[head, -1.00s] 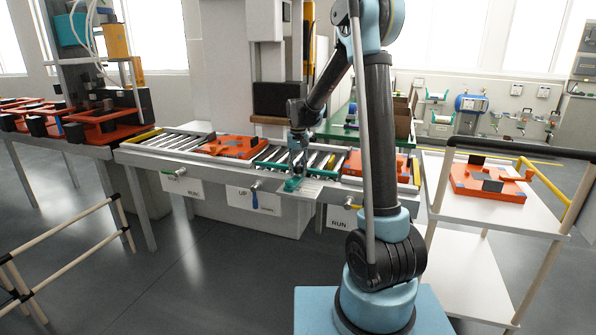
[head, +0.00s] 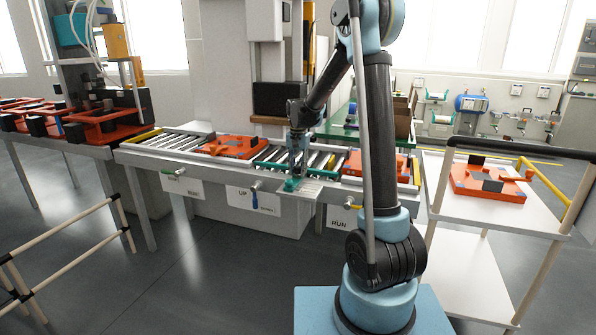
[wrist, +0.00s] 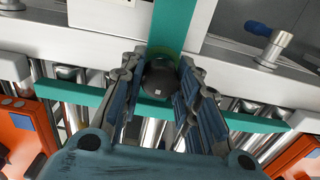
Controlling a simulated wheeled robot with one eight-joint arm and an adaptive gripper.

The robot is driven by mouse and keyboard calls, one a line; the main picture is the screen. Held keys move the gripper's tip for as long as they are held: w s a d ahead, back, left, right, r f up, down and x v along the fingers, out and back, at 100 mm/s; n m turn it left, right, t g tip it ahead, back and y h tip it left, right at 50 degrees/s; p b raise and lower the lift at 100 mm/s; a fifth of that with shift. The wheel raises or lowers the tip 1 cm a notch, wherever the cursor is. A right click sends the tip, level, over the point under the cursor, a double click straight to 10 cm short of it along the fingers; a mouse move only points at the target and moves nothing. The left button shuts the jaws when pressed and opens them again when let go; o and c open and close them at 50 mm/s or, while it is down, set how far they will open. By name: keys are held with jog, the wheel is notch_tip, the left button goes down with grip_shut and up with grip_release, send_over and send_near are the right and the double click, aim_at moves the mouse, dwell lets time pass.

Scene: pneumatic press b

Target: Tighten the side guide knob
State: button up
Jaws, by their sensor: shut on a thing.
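The side guide knob (wrist: 160,80) is dark and round, seen from above in the wrist view. It sits on a green strip (wrist: 173,25) by the green guide bar (wrist: 88,95) that crosses the rollers. My gripper (wrist: 159,72) has its two fingers on either side of the knob and is shut on it. In the head view my gripper (head: 295,177) points down at the conveyor's front edge, where a small green piece (head: 291,185) shows. The knob itself is hidden there.
Orange fixtures lie on the conveyor to the left (head: 234,146) and right (head: 362,165) of my gripper. A blue-handled lever (wrist: 270,40) stands near the knob on the conveyor's edge. A white side table (head: 470,213) with another orange fixture stands at right.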

aim_at(298, 167)
jog(key=shift+w, duration=0.1)
jog(key=o, duration=1.1)
jog(key=shift+r, duration=0.1)
notch_tip(298, 167, up, 12)
jog(key=shift+f, duration=0.15)
